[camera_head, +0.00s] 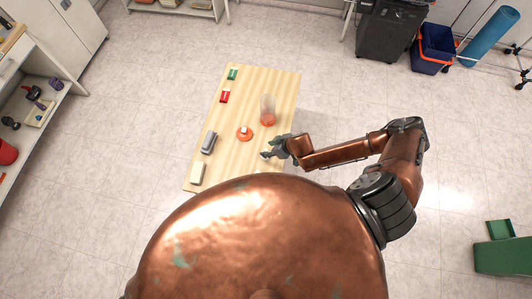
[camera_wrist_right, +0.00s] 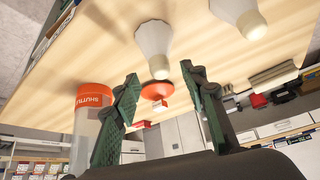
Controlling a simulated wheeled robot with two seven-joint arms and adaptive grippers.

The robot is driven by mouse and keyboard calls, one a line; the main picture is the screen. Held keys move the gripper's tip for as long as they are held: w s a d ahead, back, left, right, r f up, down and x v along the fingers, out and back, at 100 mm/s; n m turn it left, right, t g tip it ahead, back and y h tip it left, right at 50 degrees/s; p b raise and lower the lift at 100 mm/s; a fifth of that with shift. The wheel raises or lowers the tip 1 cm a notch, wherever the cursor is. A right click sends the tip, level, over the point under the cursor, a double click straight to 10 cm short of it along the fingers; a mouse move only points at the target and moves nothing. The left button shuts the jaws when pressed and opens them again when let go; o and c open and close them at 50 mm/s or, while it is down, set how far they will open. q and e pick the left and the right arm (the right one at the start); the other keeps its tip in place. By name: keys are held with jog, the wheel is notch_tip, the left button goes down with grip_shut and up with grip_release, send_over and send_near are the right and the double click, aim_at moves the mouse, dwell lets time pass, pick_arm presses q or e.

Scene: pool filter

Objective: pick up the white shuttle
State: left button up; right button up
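A white shuttle (camera_wrist_right: 153,42), shaped like a bulb with a rounded tip, shows at the top middle of the right wrist view, between and beyond my fingertips. A second white, bulb-shaped piece (camera_wrist_right: 240,15) is to its right. In the head view a small white piece (camera_head: 265,155) shows beside my right gripper (camera_head: 276,150), at the table's right edge; I cannot tell which of the two it is. My left gripper is not in view.
On the wooden table (camera_head: 232,150) stand a clear tube with an orange end (camera_head: 268,110), an orange disc with a white piece (camera_head: 244,133), a grey item (camera_head: 209,142), a cream block (camera_head: 198,174), a red box (camera_head: 225,95) and a green box (camera_head: 233,73).

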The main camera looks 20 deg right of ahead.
jog(key=shift+x, duration=1.35)
jog(key=shift+c, duration=0.3)
jog(key=c, duration=0.8)
